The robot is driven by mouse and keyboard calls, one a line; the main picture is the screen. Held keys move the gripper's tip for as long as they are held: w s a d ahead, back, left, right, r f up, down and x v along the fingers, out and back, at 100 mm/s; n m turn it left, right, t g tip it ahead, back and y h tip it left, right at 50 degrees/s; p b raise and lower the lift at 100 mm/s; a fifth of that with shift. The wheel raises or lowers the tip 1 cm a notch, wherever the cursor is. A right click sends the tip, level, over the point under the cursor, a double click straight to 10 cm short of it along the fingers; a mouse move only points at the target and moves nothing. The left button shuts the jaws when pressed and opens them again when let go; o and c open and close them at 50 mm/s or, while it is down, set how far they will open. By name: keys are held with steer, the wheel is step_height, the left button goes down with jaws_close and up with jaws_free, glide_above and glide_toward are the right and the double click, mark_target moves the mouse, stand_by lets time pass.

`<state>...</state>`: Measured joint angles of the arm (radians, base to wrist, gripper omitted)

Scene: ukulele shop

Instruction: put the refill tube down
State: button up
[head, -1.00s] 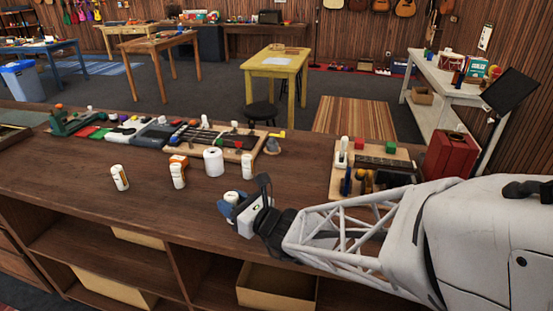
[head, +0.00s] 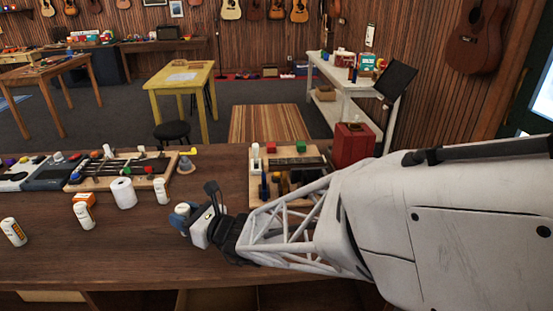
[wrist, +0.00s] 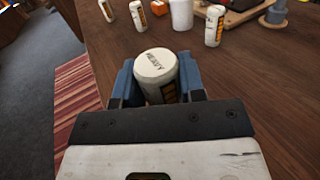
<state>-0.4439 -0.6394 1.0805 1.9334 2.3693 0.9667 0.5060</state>
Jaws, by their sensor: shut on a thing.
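The refill tube (wrist: 157,66) is a white cylinder with dark lettering reading "HEAVY" on its top and a black-and-orange band on its side. My gripper (wrist: 155,86) is shut on it, one blue finger on each side. In the head view my gripper (head: 185,217) is over the wooden counter, right of the other tubes, and only the tube's pale top (head: 182,208) shows. The tube's lower end is hidden, so I cannot tell whether it touches the counter.
Similar white tubes stand on the counter (head: 130,245) at left (head: 14,232), beside an orange box (head: 83,199), and near a white roll (head: 123,192). Another tube (head: 162,191) stands right of the roll. A wooden board with parts (head: 290,190) lies behind my arm.

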steer(key=w+d+r+m+t+h, duration=0.1)
steer(key=w+d+m+t+h, duration=0.15)
steer(key=d, duration=0.85)
steer(key=w+d+r+m+t+h, duration=0.1)
steer(key=w+d+m+t+h, duration=0.2)
steer(key=d, duration=0.7)
steer(key=d+m+t+h, duration=0.3)
steer(key=d+h, duration=0.1)
steer(key=d, duration=1.7)
steer(key=shift+s+r+h, duration=0.15)
steer(key=shift+r+h, duration=0.2)
steer(key=shift+f, duration=0.1)
steer(key=shift+f, duration=2.15)
steer(key=shift+f, duration=1.75)
steer(key=shift+f, duration=0.15)
